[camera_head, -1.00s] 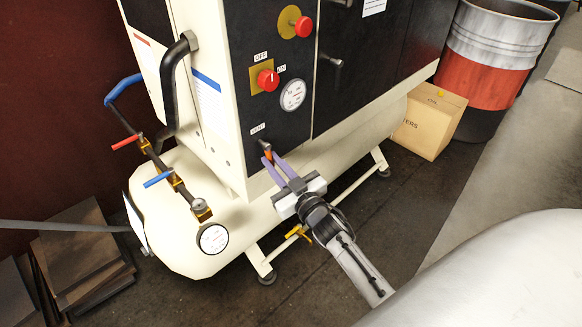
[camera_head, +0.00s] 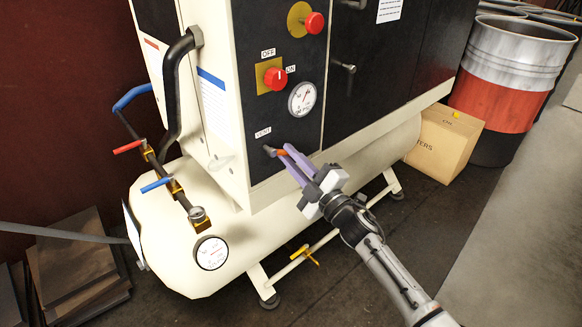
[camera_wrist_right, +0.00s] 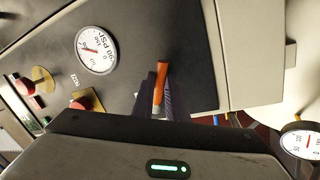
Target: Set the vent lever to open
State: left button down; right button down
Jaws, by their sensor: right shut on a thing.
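The vent lever has an orange handle (camera_head: 281,153) and sits under the VENT label (camera_head: 263,133) on the black front panel of the cream machine. It points to the right from its pivot, almost level. My right gripper (camera_head: 286,154) has its purple fingers shut on the lever's handle. In the right wrist view the orange handle (camera_wrist_right: 161,76) stands between the two purple fingers (camera_wrist_right: 160,98), its outer end showing beyond them. My left gripper is not in view.
Above the lever are a round gauge (camera_head: 302,98) and a red OFF/ON knob (camera_head: 275,78). A cream tank (camera_head: 180,255) with valves and a gauge (camera_head: 211,252) lies below.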

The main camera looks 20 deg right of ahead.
jog(key=n, duration=0.2)
jog(key=r+n+y+b, duration=0.1)
jog(key=n, duration=0.1)
jog(key=shift+w+d+r, duration=0.1)
jog(key=shift+d, duration=0.15)
jog(key=shift+r+n+y, duration=0.15)
jog(key=shift+r+n, duration=0.1)
jog(key=shift+n, duration=0.4)
jog(key=shift+r+n+y, duration=0.15)
jog(key=shift+r+n, duration=0.05)
jog(key=shift+n, duration=0.45)
jog(key=c, duration=1.7)
grip_release()
jog(key=shift+r, duration=0.1)
jog(key=shift+c, duration=0.2)
jog(key=shift+d, duration=0.1)
jog(key=v, duration=1)
jog(key=shift+d+r, duration=0.1)
